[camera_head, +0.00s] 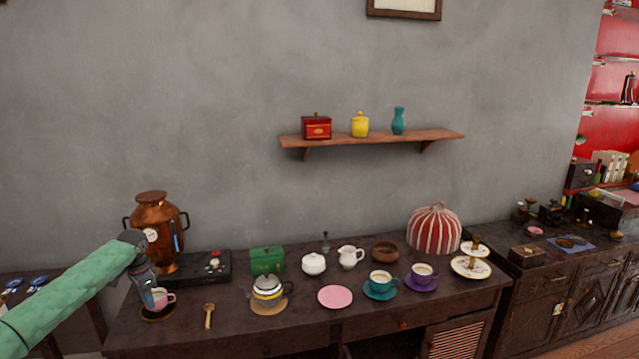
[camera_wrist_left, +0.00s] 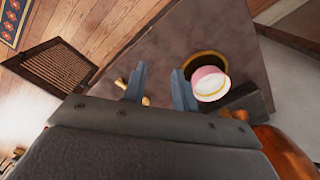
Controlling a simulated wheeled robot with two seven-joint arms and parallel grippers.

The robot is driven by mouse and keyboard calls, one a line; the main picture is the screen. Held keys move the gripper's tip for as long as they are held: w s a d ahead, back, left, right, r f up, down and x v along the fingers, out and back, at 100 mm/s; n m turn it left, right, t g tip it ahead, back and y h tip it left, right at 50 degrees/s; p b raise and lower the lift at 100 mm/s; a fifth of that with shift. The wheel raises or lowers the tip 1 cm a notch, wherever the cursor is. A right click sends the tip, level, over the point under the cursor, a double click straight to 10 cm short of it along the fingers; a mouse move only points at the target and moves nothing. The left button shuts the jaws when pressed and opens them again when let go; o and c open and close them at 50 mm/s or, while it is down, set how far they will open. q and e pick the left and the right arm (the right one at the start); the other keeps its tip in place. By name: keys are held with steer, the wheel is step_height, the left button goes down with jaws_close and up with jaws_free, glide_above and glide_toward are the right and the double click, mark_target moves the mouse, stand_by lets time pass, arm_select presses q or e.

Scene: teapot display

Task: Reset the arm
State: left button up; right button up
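My left arm, in a green sleeve, comes in from the left in the head view. Its gripper (camera_head: 150,298) points down at the left end of the dark cabinet top, close beside a pink cup (camera_head: 163,299). The cup sits on a dark round coaster (camera_head: 157,315). In the left wrist view the two fingers (camera_wrist_left: 160,72) stand apart with nothing held between them. The pink cup (camera_wrist_left: 208,84) is outside the gap, beside the right finger; whether they touch I cannot tell. My right gripper is not in view.
A copper urn (camera_head: 155,224) stands behind the gripper. A wooden spoon (camera_head: 209,314) lies to its right, then a striped teapot (camera_head: 267,288). A green box (camera_head: 266,260), pink plate (camera_head: 335,297) and teal cup (camera_head: 380,280) stand farther right. A wall shelf (camera_head: 372,139) hangs above.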

arm_select(q)
steer(key=w+d+r+n+t+y, duration=0.2)
steer(key=w+d+r+t+y, duration=0.1)
steer(key=w+d+r+t, duration=0.55)
steer(key=s+d+f+h, duration=0.2)
steer(key=s+d+f, duration=0.4)
steer(key=d+f, duration=0.7)
steer(key=s+d+f+n+g, duration=0.1)
steer(key=s+d+f, duration=0.4)
steer(key=s+f, duration=0.75)
steer(key=s+d+f+n+g, duration=0.2)
steer(key=s+d+f, duration=0.2)
steer(key=s+f, duration=0.9)
steer(key=s+d+f+g, duration=0.1)
steer(key=s+f, duration=0.4)
steer(key=s, duration=0.6)
steer(key=s+d+f+g+h, duration=0.1)
steer(key=s+f, duration=0.4)
steer(key=s, duration=0.6)
steer(key=s+d+f+n+g, duration=0.1)
steer(key=s+f, duration=0.4)
steer(key=s, duration=0.5)
steer(key=shift+s+d+g+h, duration=0.4)
steer(key=shift+d+g, duration=0.25)
steer(key=shift+d, duration=0.55)
